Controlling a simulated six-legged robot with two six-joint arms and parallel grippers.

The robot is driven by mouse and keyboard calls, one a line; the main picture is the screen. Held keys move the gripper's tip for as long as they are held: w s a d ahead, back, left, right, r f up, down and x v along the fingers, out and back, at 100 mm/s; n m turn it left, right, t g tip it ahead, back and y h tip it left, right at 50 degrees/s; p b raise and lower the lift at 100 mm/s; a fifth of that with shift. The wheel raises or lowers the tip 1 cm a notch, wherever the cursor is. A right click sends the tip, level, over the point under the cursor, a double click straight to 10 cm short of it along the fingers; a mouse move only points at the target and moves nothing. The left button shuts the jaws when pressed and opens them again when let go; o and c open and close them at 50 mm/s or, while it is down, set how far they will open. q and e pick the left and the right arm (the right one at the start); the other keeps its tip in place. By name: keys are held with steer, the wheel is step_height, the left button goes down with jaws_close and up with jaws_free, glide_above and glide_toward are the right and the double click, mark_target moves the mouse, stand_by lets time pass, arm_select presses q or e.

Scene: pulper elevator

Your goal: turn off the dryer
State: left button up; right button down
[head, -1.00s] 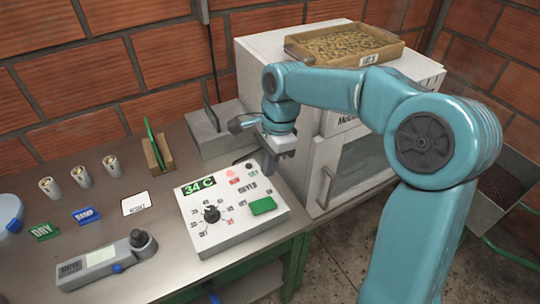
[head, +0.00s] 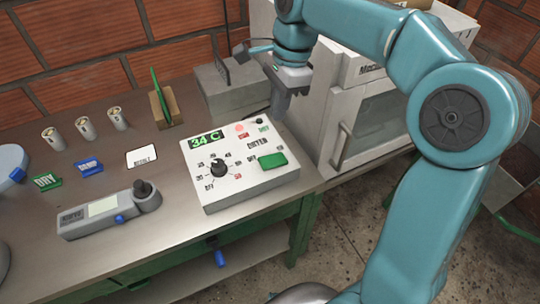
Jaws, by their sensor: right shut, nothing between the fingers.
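The white dryer control box (head: 206,192) sits on the metal bench. Its green display (head: 207,140) reads 34 C. It has a black dial knob (head: 218,168) with a scale around it and a green switch (head: 273,160) on the right. A pinkish-red lamp (head: 240,129) and a dark lamp (head: 259,120) are along its back edge. My right gripper (head: 279,112) is shut and empty, pointing down near the box's back right corner. It appears apart from the switch and the knob. My left gripper is not in view.
A white cabinet with a handled door (head: 372,128) stands right of the box. A grey box (head: 228,98) is behind. A handheld meter (head: 105,208), several metal cups (head: 86,128), small labelled tags and a white card (head: 141,157) lie on the left.

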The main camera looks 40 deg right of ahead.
steer(key=shift+s+d+r, duration=0.1)
steer(key=b, duration=0.2)
glide_toward(268, 163)
steer(key=f, duration=0.4)
steer(key=a+f, duration=0.1)
steer(key=f, duration=0.1)
steer(key=shift+w+a+f, duration=0.1)
steer(key=shift+w+f, duration=0.15)
steer(key=shift+f, duration=0.1)
steer(key=shift+a+f+h, duration=0.25)
steer(key=shift+f+h, duration=0.1)
steer(key=shift+h, duration=0.15)
steer(key=shift+s+d, duration=0.1)
steer(key=shift+d, duration=0.05)
